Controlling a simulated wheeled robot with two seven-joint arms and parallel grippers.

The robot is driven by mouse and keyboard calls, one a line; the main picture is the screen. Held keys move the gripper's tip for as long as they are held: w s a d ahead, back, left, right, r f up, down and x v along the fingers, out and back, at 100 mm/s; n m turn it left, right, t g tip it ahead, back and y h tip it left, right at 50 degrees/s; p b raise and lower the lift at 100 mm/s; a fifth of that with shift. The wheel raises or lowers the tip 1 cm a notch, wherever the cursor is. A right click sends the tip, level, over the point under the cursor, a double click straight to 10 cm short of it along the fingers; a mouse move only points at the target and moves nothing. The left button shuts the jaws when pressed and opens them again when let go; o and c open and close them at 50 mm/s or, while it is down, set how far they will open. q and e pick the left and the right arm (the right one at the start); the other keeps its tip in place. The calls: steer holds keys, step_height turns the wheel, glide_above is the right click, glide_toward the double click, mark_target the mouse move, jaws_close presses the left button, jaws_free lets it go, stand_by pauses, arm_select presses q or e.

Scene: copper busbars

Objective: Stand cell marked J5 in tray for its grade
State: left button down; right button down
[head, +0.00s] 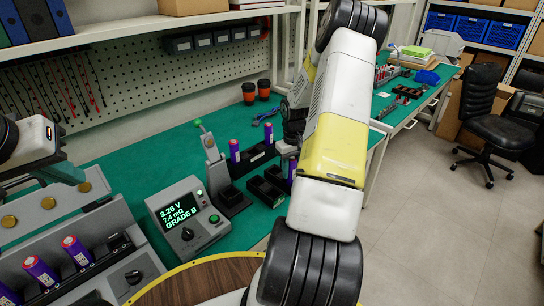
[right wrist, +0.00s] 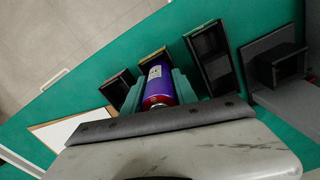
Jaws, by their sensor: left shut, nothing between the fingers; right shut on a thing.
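My right gripper (right wrist: 158,85) is shut on a purple cell (right wrist: 160,90) with a red end and a white label; its mark is unreadable here. In the right wrist view the cell is over or in a small black tray with a yellow rim (right wrist: 153,58); I cannot tell if it touches. In the head view a purple cell (head: 292,170) shows beside my right arm, which hides most of that gripper. The tester (head: 186,215) reads 3.26 V, 7.4 mΩ, GRADE B. My left gripper (head: 62,173) is shut and empty at the left edge.
Other black trays (right wrist: 117,86) (right wrist: 207,58) flank the yellow-rimmed one. A black holder (head: 256,156) has upright purple cells (head: 234,150) (head: 268,133). More cells (head: 76,250) (head: 40,271) stand in the front-left rack. Orange-and-black cups (head: 249,93) are at the back.

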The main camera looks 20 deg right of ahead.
mark_target(292, 160)
steer(key=shift+f, duration=0.35)
steer(key=shift+f, duration=0.2)
steer(key=shift+f, duration=0.2)
stand_by(0.4)
steer(key=c, duration=0.9)
jaws_free()
steer(key=shift+r, duration=3)
